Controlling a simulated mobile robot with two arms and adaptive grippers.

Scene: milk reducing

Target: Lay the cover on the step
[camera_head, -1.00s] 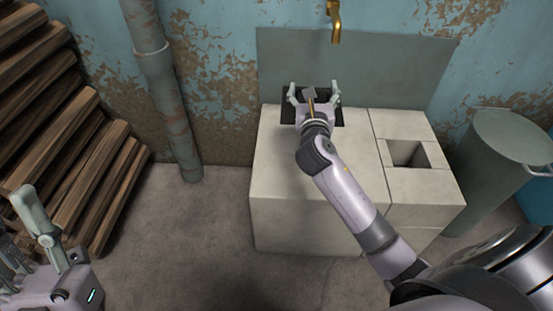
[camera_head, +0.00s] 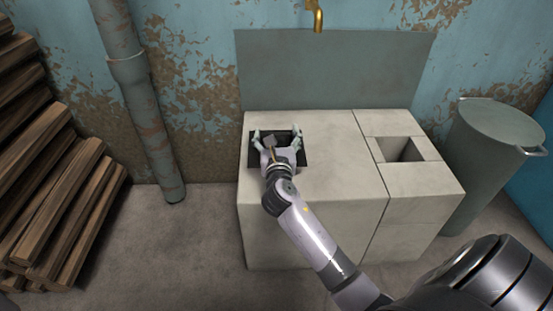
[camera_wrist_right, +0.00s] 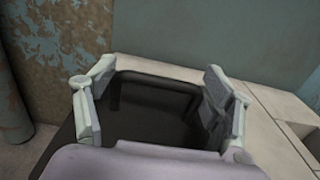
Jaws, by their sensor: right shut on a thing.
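My right gripper (camera_head: 277,138) is over the left part of the pale block (camera_head: 335,175). In the right wrist view the fingers (camera_wrist_right: 160,92) stand at either side of a dark raised bar on the cover (camera_wrist_right: 160,125). Part of the cover is hidden by my gripper. I cannot tell whether it touches the block. Which surface is the step is not clear; the block's right part (camera_head: 425,182) has a square opening. My left gripper is out of view.
A grey panel (camera_head: 330,70) and a brass tap (camera_head: 318,18) are behind the block. A grey lidded bin (camera_head: 490,165) stands to the right. Stacked wood (camera_head: 60,190) and a rusty pipe (camera_head: 145,110) are on the left. Bare floor lies between wood and block.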

